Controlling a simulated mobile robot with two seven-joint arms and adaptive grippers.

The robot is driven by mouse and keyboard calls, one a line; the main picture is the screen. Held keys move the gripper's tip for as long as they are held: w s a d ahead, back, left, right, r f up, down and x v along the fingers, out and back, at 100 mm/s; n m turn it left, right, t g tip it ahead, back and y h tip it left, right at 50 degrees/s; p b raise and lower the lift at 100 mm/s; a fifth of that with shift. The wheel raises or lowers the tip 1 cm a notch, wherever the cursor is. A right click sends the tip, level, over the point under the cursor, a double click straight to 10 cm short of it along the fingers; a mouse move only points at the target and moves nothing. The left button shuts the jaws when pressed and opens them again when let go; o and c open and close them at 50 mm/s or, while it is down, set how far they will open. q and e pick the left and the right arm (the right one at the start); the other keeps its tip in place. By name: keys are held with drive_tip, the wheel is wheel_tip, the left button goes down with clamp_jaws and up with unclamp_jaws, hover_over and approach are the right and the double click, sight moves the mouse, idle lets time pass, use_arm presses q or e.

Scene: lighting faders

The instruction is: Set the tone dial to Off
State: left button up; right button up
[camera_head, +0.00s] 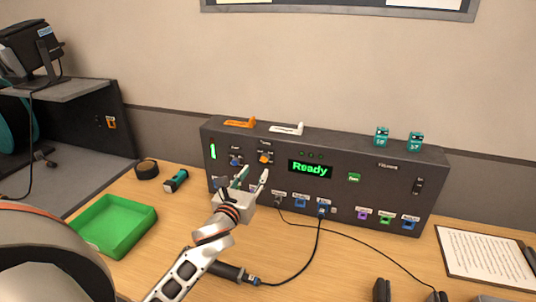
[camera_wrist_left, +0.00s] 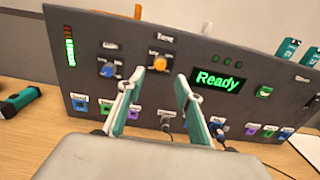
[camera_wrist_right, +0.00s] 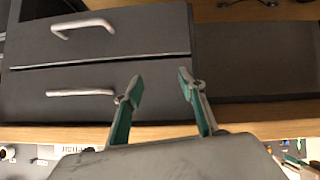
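The tone dial is an orange knob (camera_head: 265,159) under a "Tone" label on the upper left of the dark grey panel (camera_head: 340,212). In the left wrist view the orange dial (camera_wrist_left: 160,63) sits just beyond and between my open fingers; its exact pointer setting is too small to read. My left gripper (camera_head: 252,178) is open and empty in front of the panel, a little below the dial. In the left wrist view my left gripper (camera_wrist_left: 161,82) appears apart from the dial. My right gripper (camera_wrist_right: 155,88) is open and empty, facing drawers.
A blue dial (camera_head: 236,161) is left of the tone dial. The green display (camera_head: 310,169) reads "Ready". Coloured sockets and a cable (camera_head: 318,240) run along the panel's lower part. A green tray (camera_head: 118,226) and a flashlight (camera_head: 176,181) lie left. Drawers (camera_wrist_right: 95,75) face my right gripper.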

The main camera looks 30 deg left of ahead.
sight(264, 159)
use_arm(q)
drive_tip(key=x, duration=0.6)
drive_tip(key=shift+r, duration=0.15)
drive_tip(key=shift+w+a, duration=0.1)
drive_tip(key=shift+w, duration=0.55)
drive_tip(key=shift+w+p, duration=0.2)
drive_tip(key=shift+p, duration=0.1)
use_arm(e)
drive_tip(key=shift+s+d+f, duration=0.2)
drive_tip(key=shift+s+d, duration=0.15)
drive_tip(key=shift+s, duration=0.05)
use_arm(q)
drive_tip(key=shift+c, duration=0.4)
clamp_jaws()
use_arm(e)
drive_tip(key=shift+s+a+f, duration=0.1)
drive_tip(key=shift+s+a, duration=0.05)
drive_tip(key=shift+a, duration=0.05)
